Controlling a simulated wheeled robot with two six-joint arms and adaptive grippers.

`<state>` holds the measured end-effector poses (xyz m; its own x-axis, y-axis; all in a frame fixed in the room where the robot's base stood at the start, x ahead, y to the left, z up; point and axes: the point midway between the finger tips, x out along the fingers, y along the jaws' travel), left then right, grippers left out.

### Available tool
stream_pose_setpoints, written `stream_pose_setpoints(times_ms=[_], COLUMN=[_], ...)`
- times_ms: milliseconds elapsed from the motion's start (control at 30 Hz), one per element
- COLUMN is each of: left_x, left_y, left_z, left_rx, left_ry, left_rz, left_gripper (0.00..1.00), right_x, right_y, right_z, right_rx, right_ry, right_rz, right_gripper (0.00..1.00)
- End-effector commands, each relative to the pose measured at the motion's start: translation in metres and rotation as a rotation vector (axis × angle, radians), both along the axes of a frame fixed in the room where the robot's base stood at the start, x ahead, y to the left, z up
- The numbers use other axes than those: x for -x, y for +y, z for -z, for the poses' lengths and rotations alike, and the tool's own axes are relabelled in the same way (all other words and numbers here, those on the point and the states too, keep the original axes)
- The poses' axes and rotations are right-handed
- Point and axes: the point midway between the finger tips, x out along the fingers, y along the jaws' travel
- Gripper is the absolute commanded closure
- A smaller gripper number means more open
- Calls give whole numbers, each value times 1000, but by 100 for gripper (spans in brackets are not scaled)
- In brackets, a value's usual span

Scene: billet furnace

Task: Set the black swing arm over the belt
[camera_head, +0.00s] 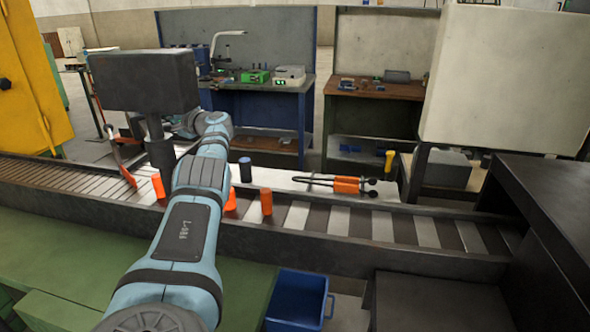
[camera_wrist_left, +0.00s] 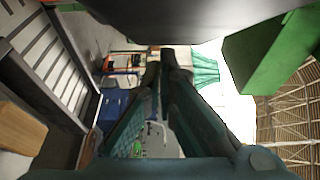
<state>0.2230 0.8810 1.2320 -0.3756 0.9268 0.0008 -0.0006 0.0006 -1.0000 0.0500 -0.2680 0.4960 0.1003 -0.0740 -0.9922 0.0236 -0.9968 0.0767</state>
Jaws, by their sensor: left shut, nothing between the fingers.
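The black swing arm looks to be the dark box-shaped head (camera_head: 145,80) on a short black post (camera_head: 160,155), at the left in the head view. It stands at the slatted belt (camera_head: 420,230), which crosses the picture. My left arm reaches forward over the belt, and its wrist ends beside and partly behind the black head. The left fingers are hidden in the head view. In the left wrist view my left gripper (camera_wrist_left: 163,62) is shut and empty. A large dark shape (camera_wrist_left: 190,18) fills the top there; I cannot tell if the fingers touch it. My right gripper is not in view.
Orange cylinders (camera_head: 266,201) and a dark blue one (camera_head: 245,169) stand along the belt. An orange tool (camera_head: 347,185) lies on a pale strip behind it. A blue bin (camera_head: 297,298) is in front. A large pale box (camera_head: 505,80) stands right; a yellow cabinet (camera_head: 30,80) left.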

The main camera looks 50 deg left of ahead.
Motion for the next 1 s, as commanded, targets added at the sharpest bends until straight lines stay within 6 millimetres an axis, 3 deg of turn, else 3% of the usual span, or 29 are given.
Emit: stream_pose_setpoints(times_ms=[733,867,1000], left_x=[6,7,-6], left_y=[0,-7,-23], left_z=[-2,-5,0], left_rx=[-7,-21,-3], left_ry=[-2,-2,8], left_rz=[-21,-37,-8], left_gripper=[100,100,100], right_x=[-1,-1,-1], right_y=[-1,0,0], right_z=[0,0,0], right_rx=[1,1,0], right_ry=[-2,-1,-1], right_rz=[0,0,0], right_gripper=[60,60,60])
